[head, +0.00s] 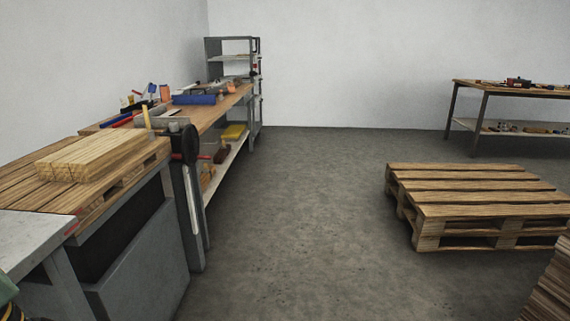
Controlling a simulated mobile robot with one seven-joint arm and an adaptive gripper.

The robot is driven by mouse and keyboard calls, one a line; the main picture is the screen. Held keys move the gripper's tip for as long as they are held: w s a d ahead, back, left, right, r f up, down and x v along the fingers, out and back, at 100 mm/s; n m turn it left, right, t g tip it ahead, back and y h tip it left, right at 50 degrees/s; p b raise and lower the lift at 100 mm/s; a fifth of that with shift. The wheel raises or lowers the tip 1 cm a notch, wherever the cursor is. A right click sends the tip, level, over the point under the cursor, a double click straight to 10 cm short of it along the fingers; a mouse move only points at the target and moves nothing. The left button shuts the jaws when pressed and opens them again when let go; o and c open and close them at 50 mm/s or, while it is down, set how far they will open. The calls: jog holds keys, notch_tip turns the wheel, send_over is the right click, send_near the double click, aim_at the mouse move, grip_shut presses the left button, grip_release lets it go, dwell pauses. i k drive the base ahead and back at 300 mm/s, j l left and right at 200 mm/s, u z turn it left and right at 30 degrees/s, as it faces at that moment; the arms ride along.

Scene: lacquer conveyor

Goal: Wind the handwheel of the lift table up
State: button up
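At the left stands what looks like the lift table, with a grey body (145,262) and a wooden pallet on top (45,190). A stack of light boards (95,157) lies on the pallet. A dark round part (189,144), seen nearly edge-on, is at the table's far right corner on a grey post; it looks like the handwheel. A pale bar hangs below it. I cannot tell its turned position. My gripper is not in view.
A long workbench (215,111) with tools runs behind the lift table to a grey shelf rack (233,46). A pale grey surface (30,240) is at the near left. The middle floor (310,220) is clear.

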aim_at(190, 138)
jog(key=i, duration=5.85)
jog(key=i+l+u, duration=0.1)
jog(key=i+u, duration=0.2)
jog(key=i, duration=0.2)
jog(key=i+l+u, duration=0.3)
jog(key=i, duration=0.2)
jog(key=j+u, duration=0.15)
jog(key=u, duration=3.8)
